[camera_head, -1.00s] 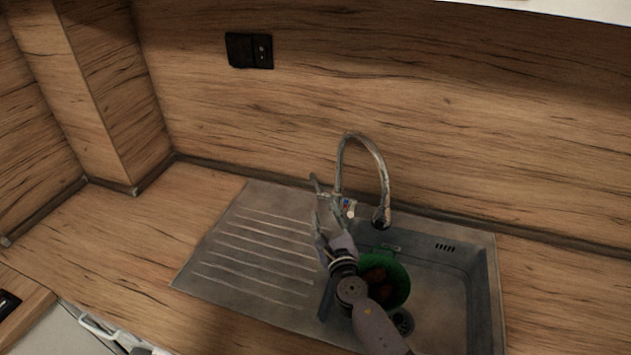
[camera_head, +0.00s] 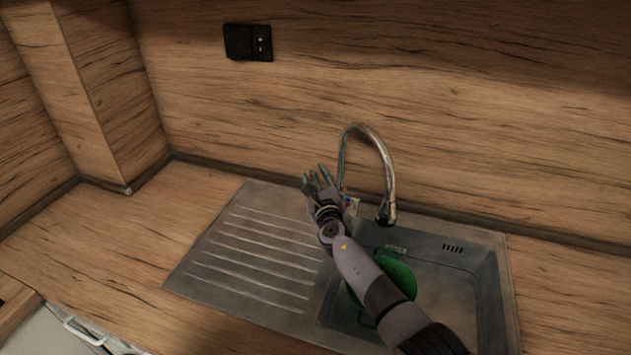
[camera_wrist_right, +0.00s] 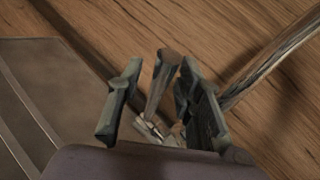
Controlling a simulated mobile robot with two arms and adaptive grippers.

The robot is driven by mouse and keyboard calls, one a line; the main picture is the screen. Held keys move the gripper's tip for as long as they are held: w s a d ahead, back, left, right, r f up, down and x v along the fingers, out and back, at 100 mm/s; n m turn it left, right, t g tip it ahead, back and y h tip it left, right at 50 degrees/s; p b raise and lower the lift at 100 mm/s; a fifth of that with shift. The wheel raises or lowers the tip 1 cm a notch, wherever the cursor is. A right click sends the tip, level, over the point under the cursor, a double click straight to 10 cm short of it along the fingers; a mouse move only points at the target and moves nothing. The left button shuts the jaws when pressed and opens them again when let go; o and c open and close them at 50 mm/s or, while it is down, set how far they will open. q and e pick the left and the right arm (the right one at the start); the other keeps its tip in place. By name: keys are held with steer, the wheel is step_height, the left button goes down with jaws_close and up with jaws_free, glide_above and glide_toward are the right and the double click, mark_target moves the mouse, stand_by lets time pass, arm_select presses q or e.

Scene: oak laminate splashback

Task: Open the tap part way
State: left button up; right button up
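The chrome tap (camera_head: 388,165) stands at the back edge of the sink, with its tall curved spout over the basin. Its lever is largely hidden by my right gripper in the head view. In the right wrist view the lever (camera_wrist_right: 163,80) stands up between my two fingers, with a gap on the left and a smaller one on the right. My right gripper (camera_head: 318,176) is open at the left side of the tap; its fingers also show in the right wrist view (camera_wrist_right: 158,98). My left gripper is not in view.
The steel sink (camera_head: 490,270) has a ribbed drainboard (camera_head: 250,250) on its left. A green bowl (camera_head: 402,277) sits in the basin, partly behind my right arm. A black socket (camera_head: 248,42) is on the wood splashback. The counter left of the drainboard is clear.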

jaws_close()
stand_by(0.3)
stand_by(0.6)
